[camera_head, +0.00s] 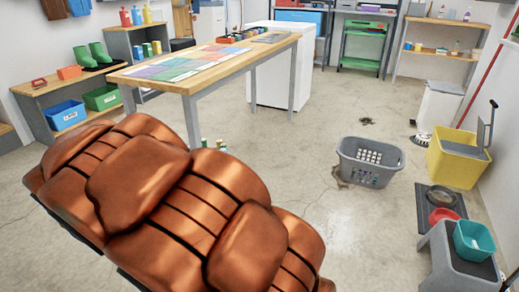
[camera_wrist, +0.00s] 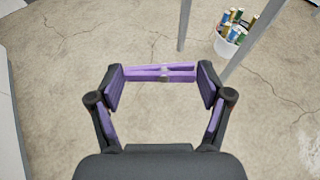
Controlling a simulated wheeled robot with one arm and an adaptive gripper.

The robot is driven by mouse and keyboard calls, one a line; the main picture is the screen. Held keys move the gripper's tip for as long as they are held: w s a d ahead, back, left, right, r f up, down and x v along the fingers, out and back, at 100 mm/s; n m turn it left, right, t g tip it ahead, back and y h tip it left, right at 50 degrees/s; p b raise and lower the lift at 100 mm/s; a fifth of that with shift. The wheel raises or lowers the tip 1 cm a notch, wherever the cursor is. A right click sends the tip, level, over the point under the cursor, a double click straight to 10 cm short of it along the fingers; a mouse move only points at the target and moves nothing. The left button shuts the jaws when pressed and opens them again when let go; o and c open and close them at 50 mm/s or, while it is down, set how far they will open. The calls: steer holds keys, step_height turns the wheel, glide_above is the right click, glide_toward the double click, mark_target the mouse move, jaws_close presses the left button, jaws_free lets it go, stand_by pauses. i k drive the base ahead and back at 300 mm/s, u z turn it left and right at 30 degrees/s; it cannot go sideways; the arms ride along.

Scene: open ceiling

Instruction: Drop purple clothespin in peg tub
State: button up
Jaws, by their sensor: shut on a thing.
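The purple clothespin (camera_wrist: 160,73) lies crosswise between the fingertips of my gripper (camera_wrist: 160,76) in the wrist view. My gripper is shut on it at both ends and holds it over the concrete floor. The inner faces of the fingers are also purple. In the head view my gripper and the clothespin do not show. A teal tub (camera_head: 472,241) stands on a grey step stool (camera_head: 450,268) at the lower right, with something pale inside. I cannot tell for certain that it is the peg tub.
A grey laundry basket (camera_head: 370,160) stands on the floor, with a yellow mop bucket (camera_head: 458,160) to its right. A red bowl (camera_head: 443,216) sits on a dark mat. A wooden table (camera_head: 222,70) stands behind.

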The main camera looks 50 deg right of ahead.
mark_target(468, 245)
steer(key=u, duration=1.05)
steer(key=k, duration=1.45)
steer(key=z, duration=1.9)
steer(key=i, duration=0.5)
